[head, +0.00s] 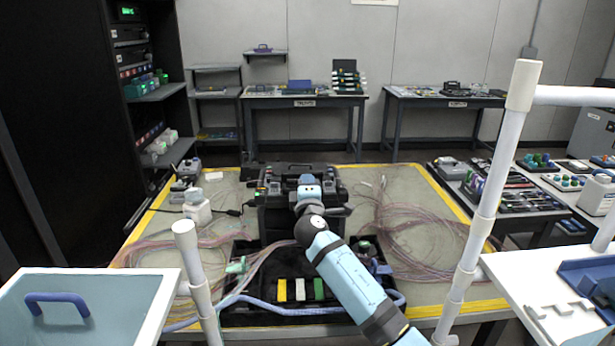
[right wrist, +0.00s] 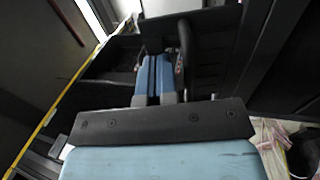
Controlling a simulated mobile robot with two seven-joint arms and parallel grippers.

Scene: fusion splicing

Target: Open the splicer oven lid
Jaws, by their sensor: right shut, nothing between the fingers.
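The splicer (head: 270,219) is a black boxy unit with small buttons on its top, standing in the middle of the work table. My right arm reaches over it from the front, and the right gripper (head: 308,181) is at its top. In the right wrist view the blue fingers (right wrist: 154,76) are together with nothing between them. Their tips are close to dark splicer parts and a dark curved bar (right wrist: 188,50); I cannot tell whether they touch. The oven lid cannot be made out clearly, so I cannot tell its position. My left gripper is not in view.
A black tray (head: 250,318) with yellow, white and green blocks lies in front of the splicer. Loose pink fibre coils (head: 420,238) spread on both sides. A white device (head: 197,208) stands at the left. White rail posts (head: 487,200) rise in the foreground.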

